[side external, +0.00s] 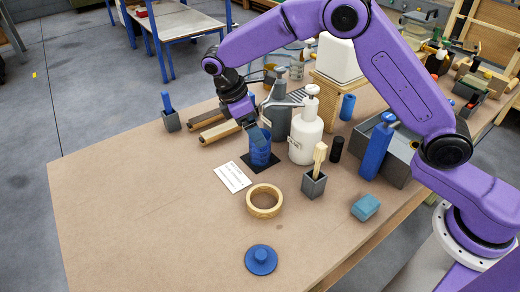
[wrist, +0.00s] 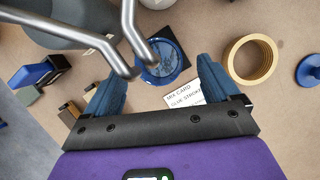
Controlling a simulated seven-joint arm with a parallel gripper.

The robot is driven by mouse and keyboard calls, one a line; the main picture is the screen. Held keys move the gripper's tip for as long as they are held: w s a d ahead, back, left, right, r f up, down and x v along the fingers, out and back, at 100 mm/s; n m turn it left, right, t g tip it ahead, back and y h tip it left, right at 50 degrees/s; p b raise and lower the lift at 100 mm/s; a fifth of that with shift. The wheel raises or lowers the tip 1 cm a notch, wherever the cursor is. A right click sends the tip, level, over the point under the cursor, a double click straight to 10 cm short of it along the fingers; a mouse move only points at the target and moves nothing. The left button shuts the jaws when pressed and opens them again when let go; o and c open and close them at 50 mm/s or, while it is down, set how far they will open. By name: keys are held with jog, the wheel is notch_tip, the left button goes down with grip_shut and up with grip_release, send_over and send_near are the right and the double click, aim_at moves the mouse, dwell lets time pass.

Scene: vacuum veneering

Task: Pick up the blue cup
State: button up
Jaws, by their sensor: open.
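The blue cup (side external: 259,152) stands upright on a small black square mat (side external: 273,160) beside a white bottle. In the wrist view the cup (wrist: 163,62) lies ahead of my fingers, near the middle, with a grey metal tube partly covering its left side. My gripper (side external: 256,134) is just above and at the cup in the side view, pointing down. In the wrist view my gripper (wrist: 158,92) has its two blue fingers wide apart with nothing between them. Whether a finger touches the cup cannot be told.
A white bottle (side external: 306,137) and a grey bottle with a metal spout (side external: 278,112) stand close to the cup. A white card (side external: 232,177), tape ring (side external: 265,201) and blue knobbed lid (side external: 261,259) lie in front. The table's front left is clear.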

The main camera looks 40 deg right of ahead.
jog(key=shift+x, duration=3.2)
jog(key=shift+w, duration=0.1)
jog(key=c, duration=1.1)
